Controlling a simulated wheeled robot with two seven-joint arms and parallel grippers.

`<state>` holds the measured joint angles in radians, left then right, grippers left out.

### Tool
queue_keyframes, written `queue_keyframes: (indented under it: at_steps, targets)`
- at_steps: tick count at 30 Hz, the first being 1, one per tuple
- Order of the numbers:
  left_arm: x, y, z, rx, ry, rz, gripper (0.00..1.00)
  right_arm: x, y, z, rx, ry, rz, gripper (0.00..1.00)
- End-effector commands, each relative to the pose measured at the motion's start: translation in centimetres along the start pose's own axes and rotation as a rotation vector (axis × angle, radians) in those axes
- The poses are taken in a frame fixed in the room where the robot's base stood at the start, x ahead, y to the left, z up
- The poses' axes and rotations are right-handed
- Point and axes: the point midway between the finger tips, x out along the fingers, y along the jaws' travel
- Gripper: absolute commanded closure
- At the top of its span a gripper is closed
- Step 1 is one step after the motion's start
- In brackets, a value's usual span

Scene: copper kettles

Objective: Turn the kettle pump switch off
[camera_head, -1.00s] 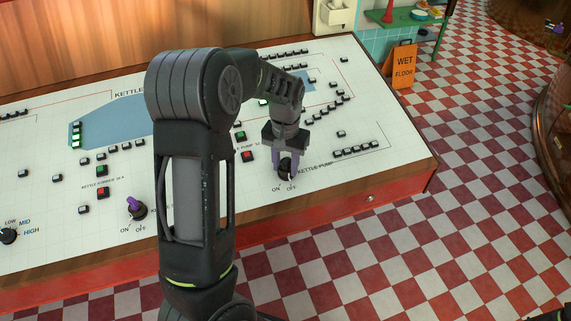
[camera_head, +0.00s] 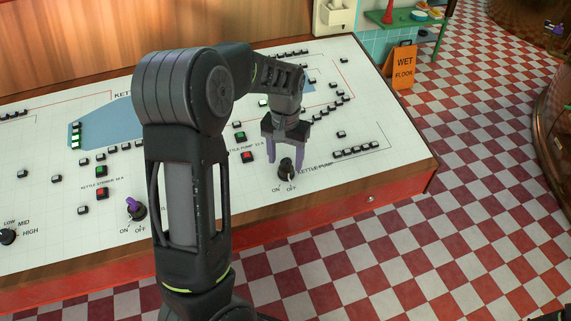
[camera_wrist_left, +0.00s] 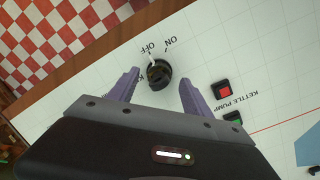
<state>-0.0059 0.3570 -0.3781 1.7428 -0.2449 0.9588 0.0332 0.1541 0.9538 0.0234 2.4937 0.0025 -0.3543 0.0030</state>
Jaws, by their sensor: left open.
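The kettle pump switch (camera_head: 286,169) is a black rotary knob near the front edge of the white control panel (camera_head: 340,170). ON and OFF are printed in front of it. In the left wrist view the knob (camera_wrist_left: 160,76) has a white pointer mark that points toward OFF. My left gripper (camera_head: 285,161) is open, with purple fingers above and a little behind the knob. In the left wrist view the knob shows between the two spread fingertips (camera_wrist_left: 158,77), apart from both. My right gripper is not in view.
A red button (camera_head: 247,156) and a green button (camera_head: 240,136) sit left of the knob.

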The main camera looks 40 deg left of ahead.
Motion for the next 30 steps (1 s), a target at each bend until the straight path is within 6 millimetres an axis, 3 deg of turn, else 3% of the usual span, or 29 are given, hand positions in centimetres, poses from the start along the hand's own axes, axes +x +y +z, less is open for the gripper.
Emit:
queue_keyframes:
  at_steps: [6, 10, 30]
  targets:
    - [-3.6, 0.0, -0.1, -0.001, 0.005, 0.001, 0.42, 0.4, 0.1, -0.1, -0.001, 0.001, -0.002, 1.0]
    - [-4.8, 0.0, -0.1, 0.0, 0.002, 0.001, 0.42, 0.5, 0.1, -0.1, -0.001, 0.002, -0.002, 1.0]
    - [-5.0, 0.0, 0.0, 0.0, 0.0, 0.0, 0.42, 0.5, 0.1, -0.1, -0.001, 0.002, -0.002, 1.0]
